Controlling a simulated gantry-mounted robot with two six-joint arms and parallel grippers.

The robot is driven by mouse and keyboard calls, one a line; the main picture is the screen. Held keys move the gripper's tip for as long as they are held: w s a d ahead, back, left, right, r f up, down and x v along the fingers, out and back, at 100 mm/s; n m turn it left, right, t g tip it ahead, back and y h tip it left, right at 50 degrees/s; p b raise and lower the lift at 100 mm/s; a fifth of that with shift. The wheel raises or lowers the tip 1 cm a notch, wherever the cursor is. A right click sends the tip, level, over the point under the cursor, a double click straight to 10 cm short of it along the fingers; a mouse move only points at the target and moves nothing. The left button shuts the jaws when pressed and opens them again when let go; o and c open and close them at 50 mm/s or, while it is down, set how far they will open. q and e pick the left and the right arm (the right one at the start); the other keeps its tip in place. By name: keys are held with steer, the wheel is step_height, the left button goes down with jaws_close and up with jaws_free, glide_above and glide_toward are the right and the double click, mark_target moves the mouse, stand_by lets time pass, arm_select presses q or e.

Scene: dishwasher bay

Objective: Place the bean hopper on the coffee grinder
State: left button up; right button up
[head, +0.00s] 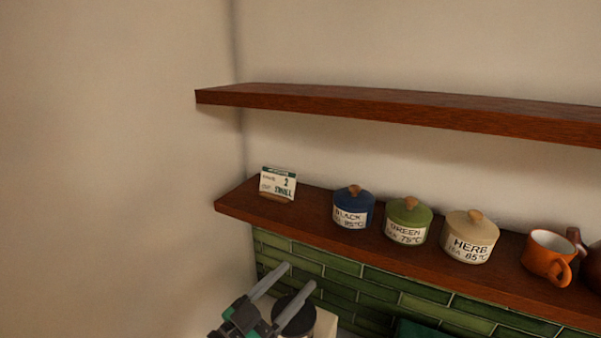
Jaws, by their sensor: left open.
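My left gripper (298,279) shows at the bottom of the head view, left of centre, with its two grey fingers spread apart. A dark round-topped object (290,306) shows behind and between the fingers. Its lower part is cut off by the frame edge and partly covered by the gripper, so I cannot tell whether it is the bean hopper or part of the coffee grinder. I cannot tell whether the fingers touch it. My right gripper is not in view.
A lower wooden shelf (236,205) holds a small card (278,184), a blue canister (353,208), a green canister (408,221), a beige canister (469,237) and an orange mug (547,257). An upper shelf (400,108) is bare. A beige block-like surface (326,323) sits beside the dark object.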

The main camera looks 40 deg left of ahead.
arm_select(q)
steer(key=s+d+r+t+h+p, duration=0.1)
steer(key=s+d+r+t, duration=0.1)
steer(key=r, duration=1)
steer(key=s+d+r+t+p, duration=0.2)
steer(key=s+d+r+t, duration=0.1)
steer(key=r, duration=0.9)
steer(key=s+d+r+t+h+p, duration=0.1)
steer(key=d+r, duration=0.4)
steer(key=r, duration=0.7)
steer(key=shift+s+r+t+h, duration=0.2)
steer(key=shift+s+t+h, duration=0.1)
steer(key=shift+s+t, duration=0.6)
steer(key=shift+m, duration=0.3)
steer(key=shift+c, duration=0.6)
